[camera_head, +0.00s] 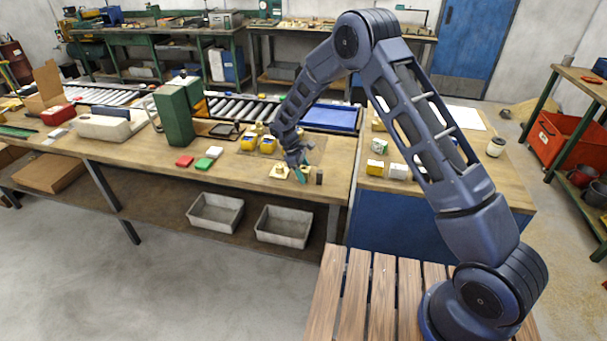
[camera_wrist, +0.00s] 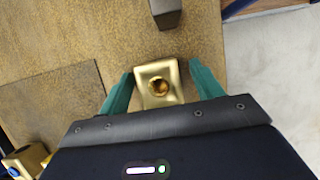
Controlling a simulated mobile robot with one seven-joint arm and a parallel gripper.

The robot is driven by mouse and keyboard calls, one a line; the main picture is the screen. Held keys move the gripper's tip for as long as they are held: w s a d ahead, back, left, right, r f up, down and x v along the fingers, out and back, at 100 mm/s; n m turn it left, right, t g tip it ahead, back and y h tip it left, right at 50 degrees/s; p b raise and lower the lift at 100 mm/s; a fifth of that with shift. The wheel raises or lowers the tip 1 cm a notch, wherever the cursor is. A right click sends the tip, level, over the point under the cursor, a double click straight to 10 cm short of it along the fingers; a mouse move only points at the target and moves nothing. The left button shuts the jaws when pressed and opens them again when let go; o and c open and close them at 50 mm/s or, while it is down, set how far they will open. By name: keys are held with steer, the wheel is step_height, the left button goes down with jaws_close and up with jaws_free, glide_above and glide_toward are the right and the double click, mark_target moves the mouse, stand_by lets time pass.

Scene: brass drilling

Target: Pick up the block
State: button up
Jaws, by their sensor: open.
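A brass block (camera_wrist: 150,99) with a round hole in its top shows in the wrist view, sitting on the wooden bench. My gripper (camera_wrist: 162,80) has its two teal fingers apart, one on each side of this block. A narrow gap shows at each side of the block. In the head view my gripper (camera_head: 302,174) is low over the bench near its front edge, and it partly hides the block there. Another brass piece (camera_head: 279,171) lies just left of it.
A dark upright block (camera_head: 319,177) stands close to my gripper; it also shows in the wrist view (camera_wrist: 166,12). Red (camera_head: 185,161) and green (camera_head: 203,164) blocks lie to the left. A green machine (camera_head: 175,112) stands further left. The bench's front edge is near.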

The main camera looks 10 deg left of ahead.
steer(key=c, duration=1.2)
jaws_close()
steer(key=shift+r, duration=0.15)
